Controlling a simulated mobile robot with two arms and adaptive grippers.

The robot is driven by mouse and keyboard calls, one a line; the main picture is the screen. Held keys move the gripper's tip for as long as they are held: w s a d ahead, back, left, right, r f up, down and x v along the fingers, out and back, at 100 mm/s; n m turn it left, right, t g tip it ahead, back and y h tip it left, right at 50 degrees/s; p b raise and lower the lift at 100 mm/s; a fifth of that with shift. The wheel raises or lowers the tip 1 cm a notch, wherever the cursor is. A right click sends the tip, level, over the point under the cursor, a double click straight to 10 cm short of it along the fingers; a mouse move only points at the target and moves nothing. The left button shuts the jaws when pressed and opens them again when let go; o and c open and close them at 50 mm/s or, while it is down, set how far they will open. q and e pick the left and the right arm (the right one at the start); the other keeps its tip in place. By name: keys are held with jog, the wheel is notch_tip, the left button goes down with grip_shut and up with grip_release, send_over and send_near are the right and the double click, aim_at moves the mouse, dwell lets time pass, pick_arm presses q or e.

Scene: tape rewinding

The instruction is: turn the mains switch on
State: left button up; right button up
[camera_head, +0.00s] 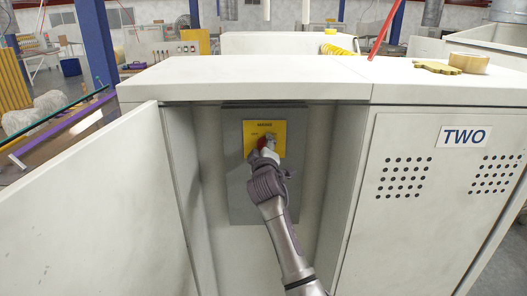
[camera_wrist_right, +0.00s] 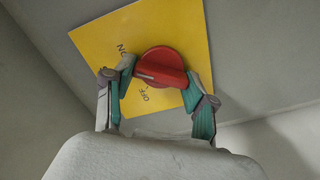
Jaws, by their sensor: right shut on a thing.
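The mains switch is a red rotary knob (camera_wrist_right: 161,68) on a yellow plate (camera_head: 280,132) marked MAINS in the head view. The plate is on a grey panel (camera_head: 238,190) inside the open cabinet. In the right wrist view the yellow plate (camera_wrist_right: 185,25) shows ON and OFF lettering. In the head view the gripper mostly hides the knob. My left gripper is not in view.
The cabinet door (camera_head: 85,210) stands open on the left. A closed cabinet door labelled TWO (camera_head: 400,225) is on the right. A yellow object and a tape roll (camera_head: 468,63) lie on the cabinet top. Free room is in front of the opening.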

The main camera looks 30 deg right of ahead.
jog(key=shift+f+m, duration=0.1)
jog(key=shift+m, duration=0.5)
jog(key=o, duration=1.2)
jog(key=shift+c, duration=0.2)
jog(key=v, duration=1.2)
